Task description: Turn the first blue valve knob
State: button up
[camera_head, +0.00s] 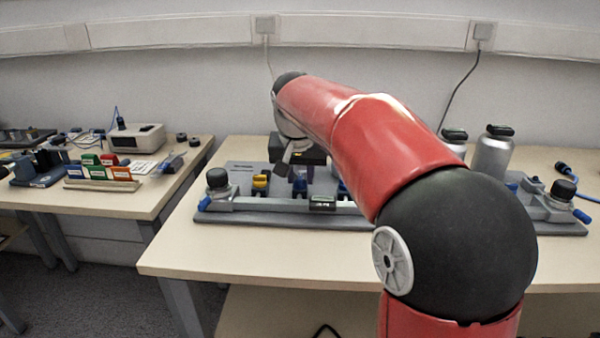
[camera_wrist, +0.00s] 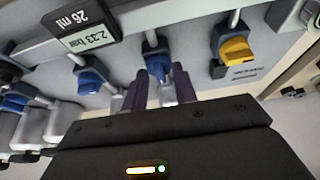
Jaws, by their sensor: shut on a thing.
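The blue valve knob (camera_wrist: 156,62) is between the two purple fingers of my gripper (camera_wrist: 160,86) in the wrist view. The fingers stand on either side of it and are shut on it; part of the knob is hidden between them. In the head view my gripper (camera_head: 301,178) comes down over the same blue knob (camera_head: 300,189) on the grey panel (camera_head: 270,218), just right of the yellow knob (camera_head: 260,182). The yellow knob also shows at the right in the wrist view (camera_wrist: 236,50). Another blue knob (camera_wrist: 90,72) sits left of the fingers.
A small digital display (camera_head: 322,203) is on the panel's front, close to the gripper; its reading shows in the wrist view (camera_wrist: 82,32). Grey bottles (camera_head: 492,155) stand behind my arm. A side table (camera_head: 150,205) holds other equipment. The front table strip (camera_head: 240,255) is clear.

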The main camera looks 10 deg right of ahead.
jog(key=o, duration=1)
jog(key=shift+c, duration=0.2)
jog(key=v, duration=0.7)
jog(key=shift+r+p, duration=0.3)
jog(key=shift+p, duration=0.05)
jog(key=shift+s+a, duration=0.1)
jog(key=shift+s, duration=0.1)
